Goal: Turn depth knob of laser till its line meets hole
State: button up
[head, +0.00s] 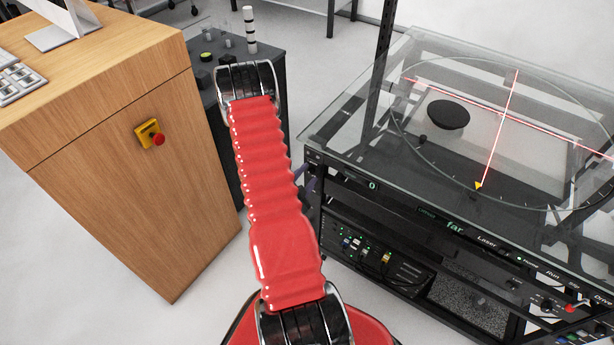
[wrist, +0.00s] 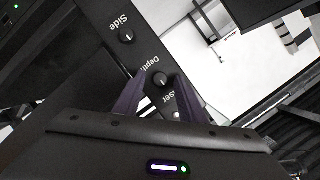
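In the wrist view, the depth knob (wrist: 160,79) is a small round black knob on a dark panel, beside the partly hidden label "Depth". My gripper (wrist: 160,76) has two purple fingers, one on each side of the knob, open with visible gaps. In the head view, my gripper is mostly hidden behind my red arm; a bit of purple shows at the panel's left end. Two red laser lines (head: 499,126) cross on the glass turntable (head: 420,178). A black disc (head: 449,114) lies left of the crossing, off both lines. I cannot clearly make out the hole.
The side knob (wrist: 126,35) sits on the same panel. A green display (head: 455,227) reads "far". A yellow pointer (head: 479,186) marks the turntable's near rim. A wooden cabinet (head: 110,150) with a red button (head: 159,139) stands left of my arm.

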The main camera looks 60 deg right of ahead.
grip_shut()
dwell(0.4)
dwell(0.4)
jog(key=n+g, duration=0.1)
jog(key=n, duration=0.1)
jog(key=shift+w+n, duration=0.15)
jog(key=shift+n, duration=0.15)
jog(key=n+g+y, duration=0.1)
jog(key=n+g, duration=0.1)
jog(key=n, duration=0.1)
jog(key=shift+w, duration=0.15)
jog(key=n+g, duration=0.1)
jog(key=n, duration=0.2)
jog(key=n+g, duration=0.2)
jog(key=n, duration=0.1)
jog(key=w+n+g+h, duration=0.1)
jog(key=n, duration=0.2)
jog(key=shift+f, duration=0.35)
